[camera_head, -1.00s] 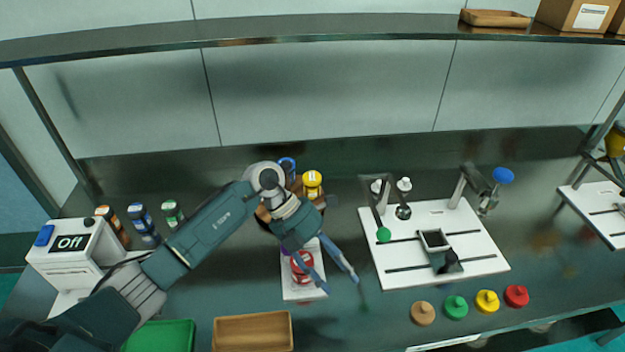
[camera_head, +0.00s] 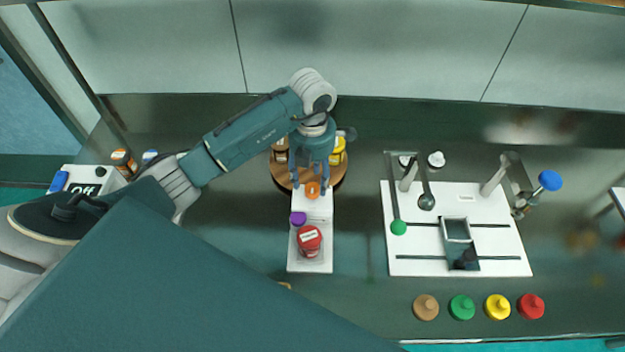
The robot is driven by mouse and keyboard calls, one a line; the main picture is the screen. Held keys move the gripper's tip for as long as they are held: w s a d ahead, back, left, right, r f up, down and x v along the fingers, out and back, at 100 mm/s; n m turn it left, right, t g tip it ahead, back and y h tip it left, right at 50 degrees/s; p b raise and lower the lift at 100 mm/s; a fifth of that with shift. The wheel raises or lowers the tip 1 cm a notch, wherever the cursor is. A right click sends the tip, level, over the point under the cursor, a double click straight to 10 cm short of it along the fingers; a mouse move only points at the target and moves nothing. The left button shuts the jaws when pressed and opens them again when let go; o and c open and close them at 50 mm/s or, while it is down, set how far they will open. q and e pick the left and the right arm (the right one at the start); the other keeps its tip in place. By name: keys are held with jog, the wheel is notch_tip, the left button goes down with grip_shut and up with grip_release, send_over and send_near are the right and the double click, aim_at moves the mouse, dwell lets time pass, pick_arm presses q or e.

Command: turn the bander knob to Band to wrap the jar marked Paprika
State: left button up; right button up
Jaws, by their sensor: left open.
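A red-topped jar (camera_head: 309,240) with a white label stands on the lower part of a narrow white plate (camera_head: 311,266); its lettering is too small to read surely. A purple round piece (camera_head: 298,218) is at its upper left. An orange round piece (camera_head: 312,190) shows at the plate's far end; I cannot tell whether it is a knob or a lid, and no Band marking is readable. My left gripper (camera_head: 312,184) points down with its fingers apart, one on each side of the orange piece. Whether they touch it is unclear. My right gripper is not in view.
A round wooden stand (camera_head: 340,180) with several jars is behind my left gripper. A white board (camera_head: 410,262) with levers and a tray lies to the right. Several coloured knobbed pieces (camera_head: 462,307) line the front. An "Off" box (camera_head: 88,183) is at left.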

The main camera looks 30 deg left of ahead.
aim_at(312, 187)
pick_arm(q)
jog(key=shift+f, duration=1.65)
jog(key=shift+c, duration=0.2)
jog(key=c, duration=1.1)
